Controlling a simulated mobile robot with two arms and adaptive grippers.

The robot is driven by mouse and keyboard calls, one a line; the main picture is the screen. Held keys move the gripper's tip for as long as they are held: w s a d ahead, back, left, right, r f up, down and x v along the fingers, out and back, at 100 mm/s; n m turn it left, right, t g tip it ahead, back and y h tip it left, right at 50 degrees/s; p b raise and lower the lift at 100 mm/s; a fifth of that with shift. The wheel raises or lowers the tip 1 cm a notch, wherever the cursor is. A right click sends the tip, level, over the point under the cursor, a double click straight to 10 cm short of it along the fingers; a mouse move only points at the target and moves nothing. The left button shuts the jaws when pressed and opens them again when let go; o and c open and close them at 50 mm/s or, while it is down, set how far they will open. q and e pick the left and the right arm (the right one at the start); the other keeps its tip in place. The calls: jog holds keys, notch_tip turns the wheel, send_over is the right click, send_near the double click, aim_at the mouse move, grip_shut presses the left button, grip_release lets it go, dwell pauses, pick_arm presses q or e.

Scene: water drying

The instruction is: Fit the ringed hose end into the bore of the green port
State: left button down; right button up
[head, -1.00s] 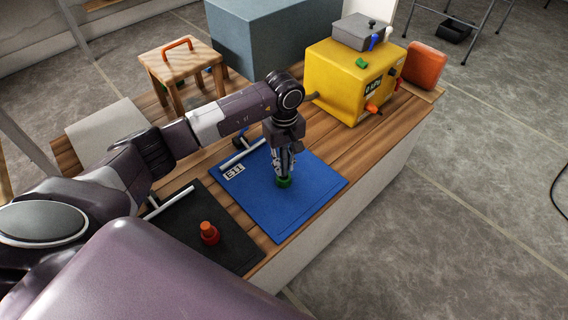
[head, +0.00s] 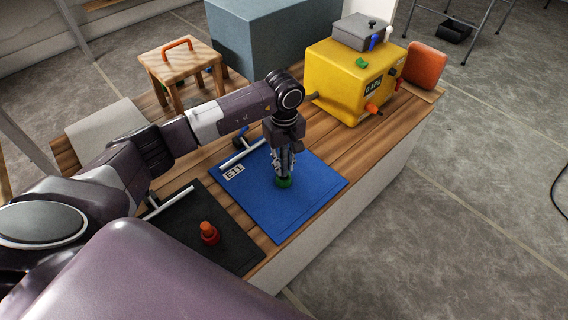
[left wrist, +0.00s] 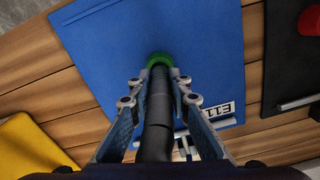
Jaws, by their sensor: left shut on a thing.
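My left gripper (head: 284,172) points down over the blue mat and is shut on a dark hose end. In the left wrist view the black hose end (left wrist: 156,115) runs between the fingers of the left gripper (left wrist: 158,85) to the green port (left wrist: 158,58). The green port (head: 284,183) is on the blue mat, directly below the fingertips in the head view. The hose end's tip overlaps the green ring. I cannot tell how deep it sits in the bore, since the tip is hidden. My right gripper is not in view.
The blue mat (head: 315,190) lies beside a black mat (head: 225,250) that carries a red-orange fitting (head: 209,233). A yellow box (head: 335,80) stands at the back right, a wooden stool (head: 180,62) at the back left. Bare wood shows between the mats and the box.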

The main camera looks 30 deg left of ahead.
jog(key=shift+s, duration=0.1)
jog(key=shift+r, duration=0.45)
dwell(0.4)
pick_arm(q)
jog(key=shift+f+b, duration=0.25)
jog(key=shift+b, duration=0.15)
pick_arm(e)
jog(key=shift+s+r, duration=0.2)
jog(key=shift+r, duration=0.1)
pick_arm(q)
jog(key=shift+f+b, duration=0.6)
jog(key=shift+f, duration=0.15)
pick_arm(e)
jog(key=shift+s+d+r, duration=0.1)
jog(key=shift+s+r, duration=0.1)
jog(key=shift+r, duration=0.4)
pick_arm(q)
jog(key=shift+f+b, duration=0.3)
jog(key=shift+f, duration=0.05)
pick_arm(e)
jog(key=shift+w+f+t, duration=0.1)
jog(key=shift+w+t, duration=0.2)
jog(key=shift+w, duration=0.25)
pick_arm(q)
jog(key=shift+f, duration=0.15)
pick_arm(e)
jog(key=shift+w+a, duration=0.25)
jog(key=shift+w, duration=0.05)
